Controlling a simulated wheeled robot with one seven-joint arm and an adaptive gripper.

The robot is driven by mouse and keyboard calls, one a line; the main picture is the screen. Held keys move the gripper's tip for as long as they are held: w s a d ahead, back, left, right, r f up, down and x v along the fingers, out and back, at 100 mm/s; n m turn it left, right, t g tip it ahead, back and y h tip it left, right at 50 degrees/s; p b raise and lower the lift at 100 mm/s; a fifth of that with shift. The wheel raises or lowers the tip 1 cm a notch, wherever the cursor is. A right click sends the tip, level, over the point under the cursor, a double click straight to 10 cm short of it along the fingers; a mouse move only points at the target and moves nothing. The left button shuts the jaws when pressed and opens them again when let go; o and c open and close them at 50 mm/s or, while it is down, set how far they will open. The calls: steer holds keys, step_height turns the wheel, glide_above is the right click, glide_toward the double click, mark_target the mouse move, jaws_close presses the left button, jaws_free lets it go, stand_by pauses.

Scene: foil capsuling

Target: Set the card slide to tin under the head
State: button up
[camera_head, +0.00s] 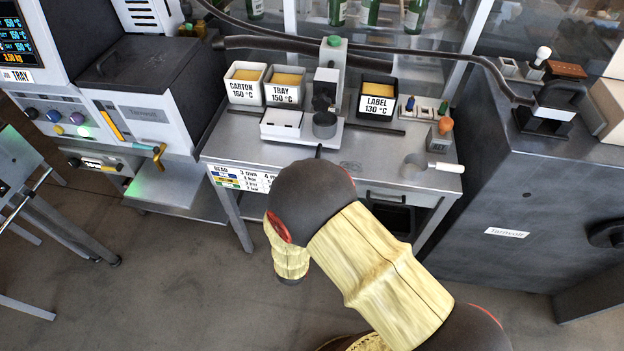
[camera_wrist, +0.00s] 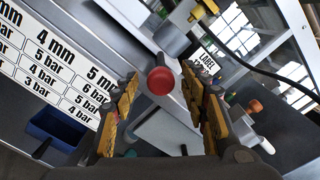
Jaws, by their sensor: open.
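In the wrist view, a red round knob (camera_wrist: 160,80) stands between and beyond the fingertips of my gripper (camera_wrist: 168,108). The fingers are apart, with yellow pads on both sides of the knob, and nothing is held. A white card (camera_wrist: 58,62) with rows of mm and bar values is on the left; it also shows on the bench front in the head view (camera_head: 243,180). The dispensing head (camera_head: 333,45) with a green top stands mid-bench above a small round cup (camera_head: 325,125). My arm hides my gripper in the head view. I cannot tell which setting the slide shows.
Bins marked CARTON (camera_head: 244,88), TRAY (camera_head: 284,90) and LABEL (camera_head: 378,102) stand on the bench. A metal pot (camera_head: 414,166) with a white handle sits at the right front. A blue bin (camera_wrist: 55,128) shows at the lower left of the wrist view.

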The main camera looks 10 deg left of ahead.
steer(key=s, duration=1)
steer(key=shift+s+a, duration=0.4)
